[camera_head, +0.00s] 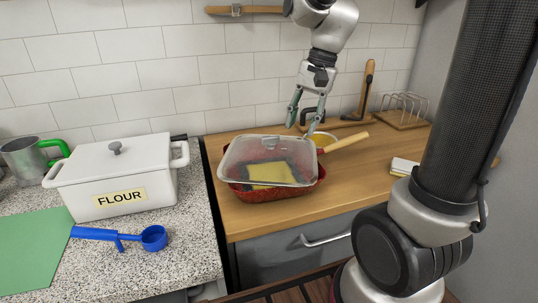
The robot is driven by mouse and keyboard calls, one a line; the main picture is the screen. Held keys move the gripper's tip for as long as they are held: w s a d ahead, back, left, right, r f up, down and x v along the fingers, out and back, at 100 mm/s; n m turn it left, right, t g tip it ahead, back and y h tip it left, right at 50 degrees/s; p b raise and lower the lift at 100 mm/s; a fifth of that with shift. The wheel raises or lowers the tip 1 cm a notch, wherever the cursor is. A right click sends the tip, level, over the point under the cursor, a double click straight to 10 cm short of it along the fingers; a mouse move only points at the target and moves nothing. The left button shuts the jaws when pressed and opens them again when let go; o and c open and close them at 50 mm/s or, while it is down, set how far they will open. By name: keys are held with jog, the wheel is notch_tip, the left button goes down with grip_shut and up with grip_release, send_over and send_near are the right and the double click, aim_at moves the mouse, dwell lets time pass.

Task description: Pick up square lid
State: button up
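A clear, roughly square lid (240,150) with a pale rim rests tilted on a red dish (262,196) on the wooden counter. A yellow and dark shape shows through it. My gripper (302,128) hangs fingers-down beyond the lid's back right corner. Its two fingers are spread, with nothing seen between them. I cannot tell whether the fingertips touch anything.
A wooden handle (347,142) sticks out right of the lid, near my gripper. A white flour bin (80,200), a blue scoop (153,238) and a green sheet (28,250) are on the left speckled counter. A toast rack (404,110) stands at back right.

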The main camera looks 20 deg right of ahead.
aim_at(272, 136)
jog(key=w+a+m, duration=0.1)
jog(key=m, duration=0.1)
jog(key=w+a+m, duration=0.1)
jog(key=w, duration=0.1)
jog(key=shift+a+r+m+y, duration=0.1)
jog(key=shift+r+m+y, duration=0.1)
jog(key=shift+m+y, duration=0.2)
jog(key=a+f+m, duration=0.1)
jog(key=m, duration=0.1)
jog(key=a+f+m, duration=0.2)
jog(key=a+f+m+y, duration=0.1)
jog(key=f+m, duration=0.1)
jog(key=shift+w+a+f+m, duration=0.15)
jog(key=shift+w+a+m, duration=0.05)
jog(key=shift+w+m, duration=0.2)
grip_shut()
